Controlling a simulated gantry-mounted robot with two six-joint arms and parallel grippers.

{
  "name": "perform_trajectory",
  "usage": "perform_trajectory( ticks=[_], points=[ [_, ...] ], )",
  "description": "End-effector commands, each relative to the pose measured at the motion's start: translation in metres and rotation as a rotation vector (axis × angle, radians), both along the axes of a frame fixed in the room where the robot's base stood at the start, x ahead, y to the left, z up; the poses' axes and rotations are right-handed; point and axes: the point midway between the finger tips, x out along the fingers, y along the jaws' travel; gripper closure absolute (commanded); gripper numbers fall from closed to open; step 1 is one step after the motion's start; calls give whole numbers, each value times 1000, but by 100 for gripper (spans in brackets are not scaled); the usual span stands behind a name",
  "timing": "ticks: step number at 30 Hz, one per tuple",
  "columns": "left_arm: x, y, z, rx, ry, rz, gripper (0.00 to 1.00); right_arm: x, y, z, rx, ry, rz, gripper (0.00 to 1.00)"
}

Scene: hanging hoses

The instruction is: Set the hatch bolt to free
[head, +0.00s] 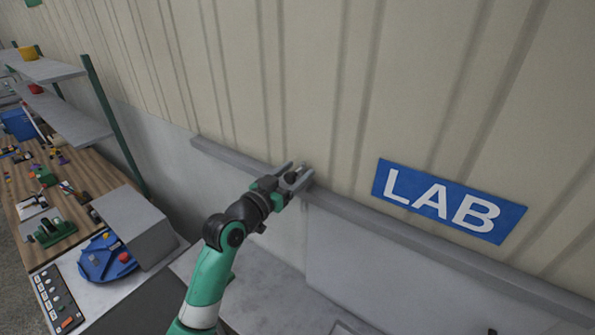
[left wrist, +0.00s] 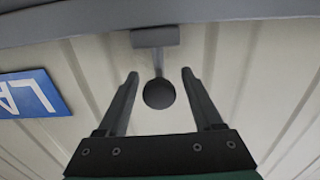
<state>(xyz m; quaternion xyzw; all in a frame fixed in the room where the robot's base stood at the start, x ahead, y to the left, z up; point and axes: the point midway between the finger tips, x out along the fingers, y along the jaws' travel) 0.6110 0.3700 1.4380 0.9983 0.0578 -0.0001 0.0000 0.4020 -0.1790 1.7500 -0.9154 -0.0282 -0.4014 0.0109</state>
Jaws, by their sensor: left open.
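A dark round knob (left wrist: 159,94) on a thin grey stem shows in the left wrist view. The stem runs to a small grey block (left wrist: 155,37) at the grey ledge; I cannot tell for sure that this is the hatch bolt. My left gripper (left wrist: 160,73) is open, with one finger on each side of the knob and visible gaps to both. In the head view the left gripper (head: 298,172) is at the wall ledge, and the knob is small between its fingers. My right gripper is not in view.
A grey ledge (head: 400,240) runs along the ribbed wall. A blue LAB sign (head: 447,200) is on the wall right of the gripper. At left are a cluttered wooden bench (head: 95,175), a blue round tray (head: 97,268), a grey hood (head: 135,225) and shelves (head: 70,125).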

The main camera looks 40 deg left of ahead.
Motion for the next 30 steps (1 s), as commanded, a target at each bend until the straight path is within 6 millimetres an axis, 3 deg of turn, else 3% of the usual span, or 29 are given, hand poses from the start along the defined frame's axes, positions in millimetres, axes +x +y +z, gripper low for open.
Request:
perform_trajectory(
  ticks=[11,23,30],
  points=[
    [9,1,0,0,0,0,32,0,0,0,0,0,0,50],
    [9,1,0,0,0,0,100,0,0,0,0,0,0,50],
    [9,1,0,0,0,0,100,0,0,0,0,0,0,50]
  ],
)
